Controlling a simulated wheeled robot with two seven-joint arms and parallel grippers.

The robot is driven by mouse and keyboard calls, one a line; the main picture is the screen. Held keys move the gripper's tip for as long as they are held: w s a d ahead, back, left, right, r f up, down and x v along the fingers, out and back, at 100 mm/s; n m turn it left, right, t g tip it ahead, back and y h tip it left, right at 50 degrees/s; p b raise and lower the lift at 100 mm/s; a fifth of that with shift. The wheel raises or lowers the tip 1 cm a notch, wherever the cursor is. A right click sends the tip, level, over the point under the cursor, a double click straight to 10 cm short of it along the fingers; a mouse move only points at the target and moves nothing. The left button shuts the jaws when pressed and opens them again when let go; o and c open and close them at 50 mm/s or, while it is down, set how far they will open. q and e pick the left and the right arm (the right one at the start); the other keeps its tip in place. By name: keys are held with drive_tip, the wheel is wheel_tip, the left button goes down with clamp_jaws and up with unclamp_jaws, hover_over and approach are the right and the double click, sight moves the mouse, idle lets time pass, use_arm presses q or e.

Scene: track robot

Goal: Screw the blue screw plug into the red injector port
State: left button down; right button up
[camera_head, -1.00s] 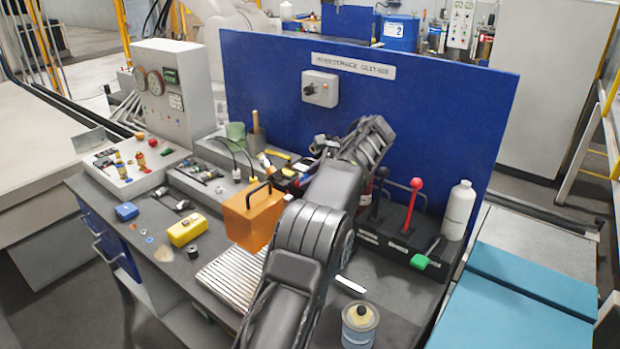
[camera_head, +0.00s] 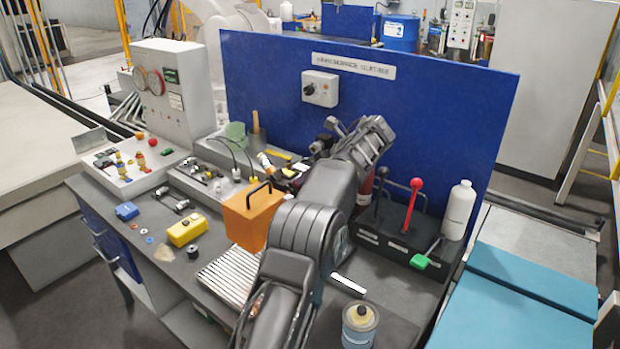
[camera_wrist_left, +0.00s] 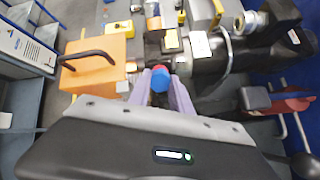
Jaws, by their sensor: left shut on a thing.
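My left gripper (camera_wrist_left: 160,82) shows in the left wrist view, its two pale purple fingers shut on a small blue piece, which looks like the blue screw plug (camera_wrist_left: 160,84). A red part shows at the far side of this blue piece; I cannot tell whether it is the injector port or whether they touch. In the head view my left arm reaches over the bench to the unit at the back, and hides most of the fingers and the work spot. My right gripper is not in view.
An orange box (camera_head: 250,220) with a black handle stands close left of my arm. A yellow block (camera_head: 187,230) and small loose parts lie further left. A lever unit (camera_head: 405,240), a white bottle (camera_head: 459,211) and a tin (camera_head: 359,329) stand right. A blue panel (camera_head: 440,120) closes the back.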

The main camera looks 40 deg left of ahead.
use_arm(q)
drive_tip(key=m, duration=0.3)
drive_tip(key=shift+m, duration=0.4)
drive_tip(key=m, duration=0.4)
drive_tip(key=c, duration=1)
unclamp_jaws()
drive_tip(key=shift+c, duration=1.4)
